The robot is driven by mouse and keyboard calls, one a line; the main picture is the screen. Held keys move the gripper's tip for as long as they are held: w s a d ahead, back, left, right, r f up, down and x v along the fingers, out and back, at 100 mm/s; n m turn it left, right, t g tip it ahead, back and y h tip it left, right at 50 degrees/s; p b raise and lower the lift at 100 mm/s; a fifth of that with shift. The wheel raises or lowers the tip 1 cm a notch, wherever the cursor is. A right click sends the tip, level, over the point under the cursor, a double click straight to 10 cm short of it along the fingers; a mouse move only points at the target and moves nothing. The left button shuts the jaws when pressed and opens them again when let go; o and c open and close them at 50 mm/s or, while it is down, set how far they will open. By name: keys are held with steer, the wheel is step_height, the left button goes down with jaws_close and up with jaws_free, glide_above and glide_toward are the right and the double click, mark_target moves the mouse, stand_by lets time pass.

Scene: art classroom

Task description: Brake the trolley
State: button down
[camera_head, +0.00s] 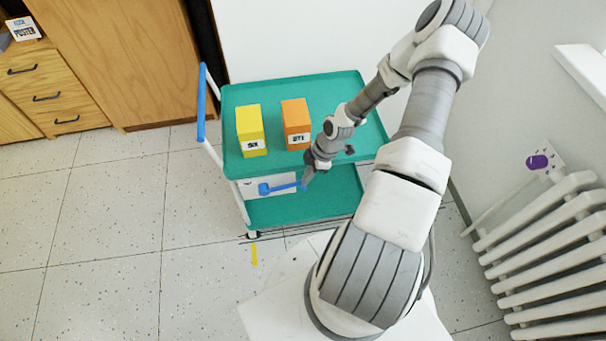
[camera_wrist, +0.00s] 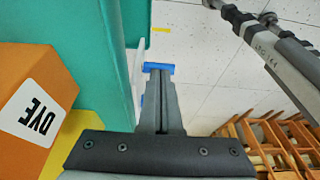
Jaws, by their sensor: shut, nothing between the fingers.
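The trolley (camera_head: 235,160) has a teal top tray, a lower teal shelf, white posts and a blue push handle (camera_head: 201,103) at its left. A blue lever (camera_head: 280,188) with a thicker left end lies across a white panel (camera_head: 257,181) on the near side, between the two shelves. My gripper (camera_head: 305,183) points down at the lever's right end, fingers together and empty. In the wrist view, the shut fingers (camera_wrist: 160,78) reach toward a blue piece (camera_wrist: 158,67) just past their tips. I cannot tell whether they touch it.
A yellow box (camera_head: 250,130) and an orange box (camera_head: 296,123) stand on the top tray. A white radiator (camera_head: 545,245) is at the right, wooden drawers (camera_head: 45,95) at the back left. The floor left of the trolley is clear, with a yellow mark (camera_head: 254,254) near it.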

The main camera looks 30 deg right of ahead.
steer(key=shift+s+d+f, duration=0.1)
steer(key=shift+d+f, duration=0.1)
steer(key=shift+f, duration=0.25)
steer(key=shift+s+d+f, duration=0.1)
steer(key=shift+f, duration=0.05)
